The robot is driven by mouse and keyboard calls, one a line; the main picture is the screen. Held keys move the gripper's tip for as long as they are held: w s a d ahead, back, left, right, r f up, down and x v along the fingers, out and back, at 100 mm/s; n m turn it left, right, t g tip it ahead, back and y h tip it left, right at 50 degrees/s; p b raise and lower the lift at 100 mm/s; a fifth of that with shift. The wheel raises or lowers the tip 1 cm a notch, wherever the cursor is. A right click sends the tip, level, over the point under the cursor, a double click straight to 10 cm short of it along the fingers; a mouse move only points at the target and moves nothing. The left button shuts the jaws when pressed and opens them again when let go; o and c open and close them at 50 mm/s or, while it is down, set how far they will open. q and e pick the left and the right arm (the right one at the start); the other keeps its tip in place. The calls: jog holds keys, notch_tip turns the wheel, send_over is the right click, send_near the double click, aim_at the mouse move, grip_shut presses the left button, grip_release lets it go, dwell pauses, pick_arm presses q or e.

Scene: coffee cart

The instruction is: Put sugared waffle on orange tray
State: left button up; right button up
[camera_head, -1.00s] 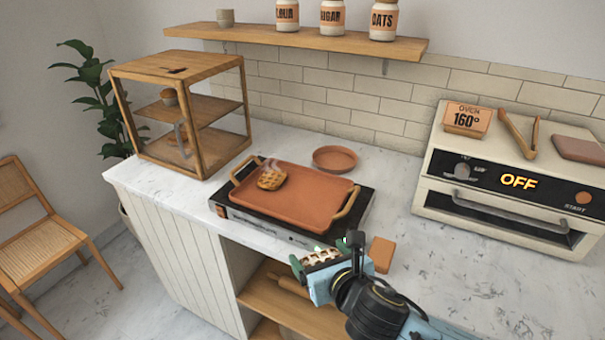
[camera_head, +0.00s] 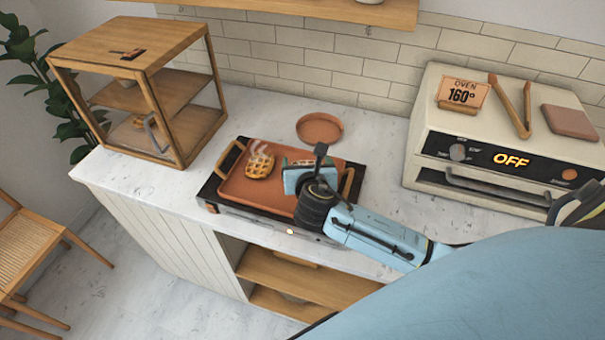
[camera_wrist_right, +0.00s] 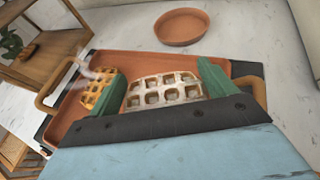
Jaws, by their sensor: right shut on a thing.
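The orange tray (camera_head: 236,188) with two wooden handles lies on a black-topped base on the counter. A golden waffle (camera_head: 260,165) sits on its left part; it also shows in the right wrist view (camera_wrist_right: 100,88). My right gripper (camera_wrist_right: 163,92) is shut on the sugared waffle (camera_wrist_right: 165,90), pale and white-dusted, between its green fingers. In the head view my right gripper (camera_head: 300,172) is over the tray's right part and mostly hides the held waffle. Whether that waffle touches the tray cannot be told.
A round terracotta dish (camera_head: 320,128) lies behind the tray. A wooden display case (camera_head: 180,90) stands at the left. An oven (camera_head: 485,155) reading OFF, with tongs (camera_head: 510,105) on top, stands at the right. Counter between tray and oven is clear.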

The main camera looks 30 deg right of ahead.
jog(key=shift+f, duration=0.7)
notch_tip(320, 180, down, 2)
jog(key=shift+f+b, duration=0.25)
jog(key=shift+b, duration=0.1)
jog(key=shift+f, duration=0.25)
pick_arm(q)
jog(key=shift+w+f, duration=0.35)
jog(key=shift+w, duration=0.4)
pick_arm(e)
jog(key=shift+w, duration=0.1)
jog(key=o, duration=0.5)
jog(key=shift+f, duration=0.1)
jog(key=o, duration=0.4)
pick_arm(q)
jog(key=shift+s+a, duration=0.1)
jog(key=shift+s, duration=0.25)
